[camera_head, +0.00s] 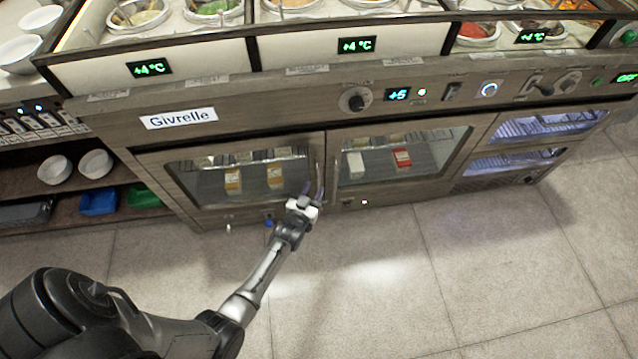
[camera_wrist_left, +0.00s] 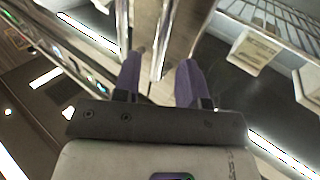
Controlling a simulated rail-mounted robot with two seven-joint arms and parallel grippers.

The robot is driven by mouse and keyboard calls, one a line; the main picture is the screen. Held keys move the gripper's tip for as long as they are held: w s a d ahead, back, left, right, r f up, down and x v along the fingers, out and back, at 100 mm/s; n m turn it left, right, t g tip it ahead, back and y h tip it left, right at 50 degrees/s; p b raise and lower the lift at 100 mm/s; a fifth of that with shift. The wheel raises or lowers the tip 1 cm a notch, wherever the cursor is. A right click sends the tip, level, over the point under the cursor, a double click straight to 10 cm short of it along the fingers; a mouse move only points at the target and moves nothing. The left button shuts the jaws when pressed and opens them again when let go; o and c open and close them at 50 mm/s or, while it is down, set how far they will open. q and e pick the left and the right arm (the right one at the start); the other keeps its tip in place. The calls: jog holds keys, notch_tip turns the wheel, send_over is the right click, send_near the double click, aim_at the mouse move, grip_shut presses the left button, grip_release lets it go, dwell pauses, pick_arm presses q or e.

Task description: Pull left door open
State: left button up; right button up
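The left door (camera_head: 180,192) of the counter fridge is a wood-framed glass door and looks shut. Its upright metal handle (camera_head: 311,170) is at its right edge, close beside the right door's handle (camera_head: 333,172). My left gripper (camera_head: 312,190) is at the lower part of these handles. In the left wrist view its two purple fingers (camera_wrist_left: 162,72) stand apart, with a shiny upright bar (camera_wrist_left: 161,45) showing between them. I see no finger clearly pressed on the bar. Which handle this bar belongs to is hard to tell. My right gripper is out of view.
The right door (camera_head: 400,160) is beside it, also looking shut. Lit drawers (camera_head: 540,125) are further right. Open shelves with bowls (camera_head: 95,163) and blue (camera_head: 98,201) and green bins are at the left. The tiled floor (camera_head: 400,270) in front is clear apart from my arm.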

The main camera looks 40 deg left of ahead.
aim_at(318, 182)
pick_arm(q)
jog(key=shift+b+x, duration=0.9)
jog(key=shift+x, duration=1.35)
jog(key=shift+c, duration=0.5)
grip_shut()
